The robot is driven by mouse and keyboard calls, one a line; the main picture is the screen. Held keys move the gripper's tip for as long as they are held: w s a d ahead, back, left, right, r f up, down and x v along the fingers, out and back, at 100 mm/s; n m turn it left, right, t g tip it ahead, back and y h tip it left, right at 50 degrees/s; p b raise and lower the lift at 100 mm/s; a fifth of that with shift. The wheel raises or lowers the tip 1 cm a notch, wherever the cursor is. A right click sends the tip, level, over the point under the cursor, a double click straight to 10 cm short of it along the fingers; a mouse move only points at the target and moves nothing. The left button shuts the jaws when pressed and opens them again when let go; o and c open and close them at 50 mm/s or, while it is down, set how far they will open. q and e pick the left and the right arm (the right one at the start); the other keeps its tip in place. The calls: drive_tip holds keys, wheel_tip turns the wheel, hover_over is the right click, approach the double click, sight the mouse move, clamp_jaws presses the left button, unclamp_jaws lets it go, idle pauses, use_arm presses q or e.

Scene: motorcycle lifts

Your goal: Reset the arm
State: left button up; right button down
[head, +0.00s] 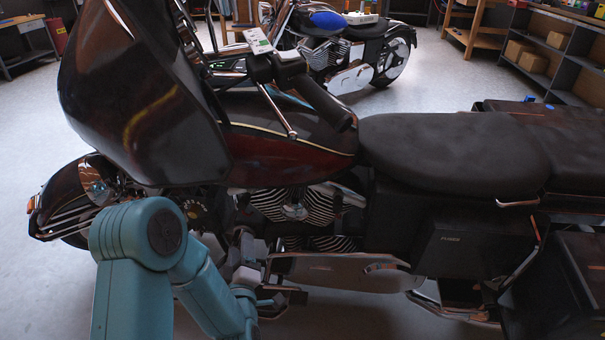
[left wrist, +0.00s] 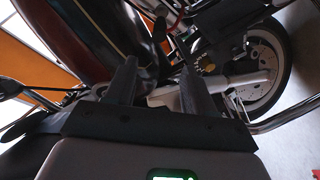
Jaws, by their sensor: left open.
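My teal left arm (head: 205,285) comes in at the lower left of the head view, bent in front of the near motorcycle. Its left gripper (head: 285,297) is low beside the motorcycle's engine and is partly hard to make out. In the left wrist view the two dark fingers of the left gripper (left wrist: 158,78) stand apart, with nothing held between them. Motorcycle parts show beyond them. My right arm and right gripper do not show.
The near motorcycle (head: 455,150) fills the middle, with a small white object (head: 258,40) by its handlebar. A second motorcycle (head: 345,50) stands behind, with a blue object (head: 327,20) on it. Shelves (head: 565,55) with boxes stand at the right. Grey floor lies open between.

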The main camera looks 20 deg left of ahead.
use_arm(q)
drive_tip(key=shift+d, duration=0.1)
drive_tip(key=s+d+f+m+g+h, duration=0.45)
drive_tip(key=d+f, duration=0.35)
drive_tip(key=f, duration=0.3)
drive_tip(key=s+d+f+m+g+h, duration=0.4)
drive_tip(key=s+d+f+g+h, duration=0.15)
drive_tip(key=d+f, duration=0.35)
drive_tip(key=s+d+f+m+g+h, duration=0.3)
drive_tip(key=s+f+m+g, duration=0.15)
drive_tip(key=s, duration=0.45)
wheel_tip(320, 180, up, 29)
drive_tip(key=s+m+p, duration=0.1)
drive_tip(key=p, duration=2.7)
drive_tip(key=shift+s+g, duration=0.15)
drive_tip(key=shift+g, duration=0.3)
drive_tip(key=shift+f, duration=0.15)
